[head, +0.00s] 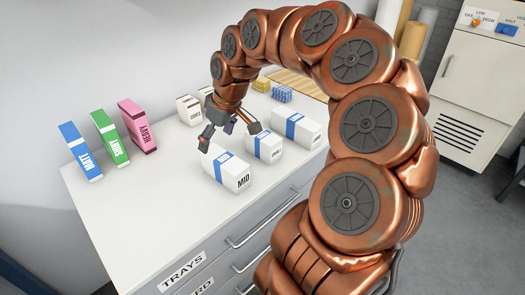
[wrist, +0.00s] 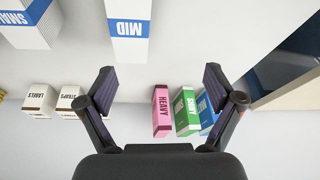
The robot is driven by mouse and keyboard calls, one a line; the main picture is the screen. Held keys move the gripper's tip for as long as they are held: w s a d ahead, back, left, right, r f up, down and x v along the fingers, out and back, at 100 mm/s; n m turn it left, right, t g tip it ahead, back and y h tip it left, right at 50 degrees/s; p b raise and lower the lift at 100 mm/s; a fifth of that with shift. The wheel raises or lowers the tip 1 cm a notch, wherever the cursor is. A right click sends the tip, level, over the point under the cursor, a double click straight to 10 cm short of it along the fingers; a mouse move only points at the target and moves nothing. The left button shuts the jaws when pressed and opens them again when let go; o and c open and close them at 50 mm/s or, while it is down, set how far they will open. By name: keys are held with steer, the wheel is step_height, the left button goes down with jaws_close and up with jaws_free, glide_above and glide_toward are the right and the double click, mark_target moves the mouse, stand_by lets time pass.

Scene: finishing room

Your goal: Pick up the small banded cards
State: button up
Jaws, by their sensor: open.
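The small banded cards (head: 270,153) are a short white stack with a blue band, lying on the white counter between two longer banded stacks. They also show at the upper left of the wrist view (wrist: 35,35), partly cut off by the frame. My gripper (head: 230,134) is open and empty, over the counter just behind the MID and small stacks. In the wrist view its fingers (wrist: 158,74) are spread wide, with nothing between them. The MID stack (head: 225,172) lies left of the small one, and a larger banded stack (head: 310,134) lies to its right.
Blue (head: 80,151), green (head: 110,139) and pink (head: 138,127) boxes stand at the left back. White LABELS (wrist: 38,101) and STRAPS (wrist: 70,99) boxes stand by the wall. Yellow (head: 261,84) and blue (head: 282,93) stacks sit farther right. The counter's front left is clear.

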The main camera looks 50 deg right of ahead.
mark_target(265, 136)
steer(key=d+f, duration=0.2)
steer(key=d, duration=0.4)
steer(key=d+f+m+h+b, duration=0.1)
steer(key=d+f, duration=0.2)
steer(key=d, duration=0.4)
steer(key=d+f+m, duration=0.1)
steer(key=d+f, duration=0.2)
steer(key=d, duration=0.4)
steer(key=shift+w+f+t+b, duration=0.15)
steer(key=shift+f+t+b, duration=0.1)
steer(key=shift+t+b, duration=0.15)
steer(key=shift+p+x, duration=0.85)
steer(key=shift+x, duration=2.9)
steer(key=shift+d, duration=0.1)
steer(key=shift+f+b, duration=0.2)
steer(key=shift+b, duration=0.2)
steer(key=c, duration=1.1)
